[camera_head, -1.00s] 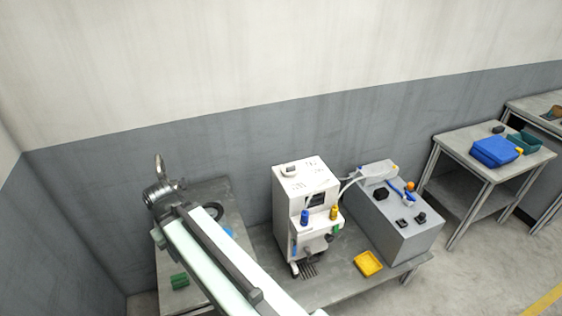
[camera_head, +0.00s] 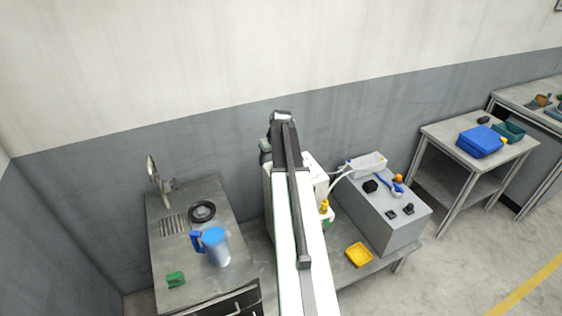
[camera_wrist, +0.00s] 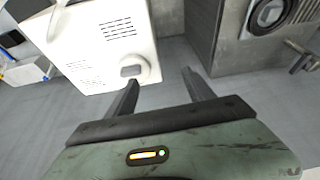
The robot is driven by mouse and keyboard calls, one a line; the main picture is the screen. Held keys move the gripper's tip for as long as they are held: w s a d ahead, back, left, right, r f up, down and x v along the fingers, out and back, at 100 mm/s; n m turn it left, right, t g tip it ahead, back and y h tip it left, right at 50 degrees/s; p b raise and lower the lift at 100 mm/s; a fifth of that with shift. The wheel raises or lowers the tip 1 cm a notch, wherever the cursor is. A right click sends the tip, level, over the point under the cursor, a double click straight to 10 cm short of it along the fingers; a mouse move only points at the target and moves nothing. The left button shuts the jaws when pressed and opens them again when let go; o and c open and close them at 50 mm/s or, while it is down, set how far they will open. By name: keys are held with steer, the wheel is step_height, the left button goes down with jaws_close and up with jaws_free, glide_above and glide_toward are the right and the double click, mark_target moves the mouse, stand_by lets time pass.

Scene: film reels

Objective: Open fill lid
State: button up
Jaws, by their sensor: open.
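The white machine (camera_head: 316,168) stands on the bench, mostly hidden behind my arm in the head view. In the wrist view the white machine (camera_wrist: 85,45) fills the upper left, with vent slots on it. A small grey raised piece (camera_wrist: 131,71), which looks like the fill lid, sits near its lower right edge. My gripper (camera_wrist: 160,78) is open and empty. Its left finger is just below the grey piece in the picture, and its right finger lies over the floor. I cannot tell whether a finger touches. In the head view my gripper's fingers are not clear.
A grey sink table with a tap (camera_head: 158,180), a blue-lidded jug (camera_head: 214,247) and a green block (camera_head: 175,279) stands at left. Right of the machine are a grey box (camera_head: 385,225) and a yellow tray (camera_head: 358,255). A blue case (camera_head: 480,142) lies on a farther table.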

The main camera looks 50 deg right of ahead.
steer(key=s+d, duration=0.2)
steer(key=d, duration=0.4)
steer(key=shift+m, duration=0.3)
steer(key=b+x, duration=0.7)
steer(key=shift+a+f, duration=0.1)
steer(key=shift+f, duration=0.15)
steer(key=shift+r, duration=0.15)
steer(key=shift+c, duration=0.3)
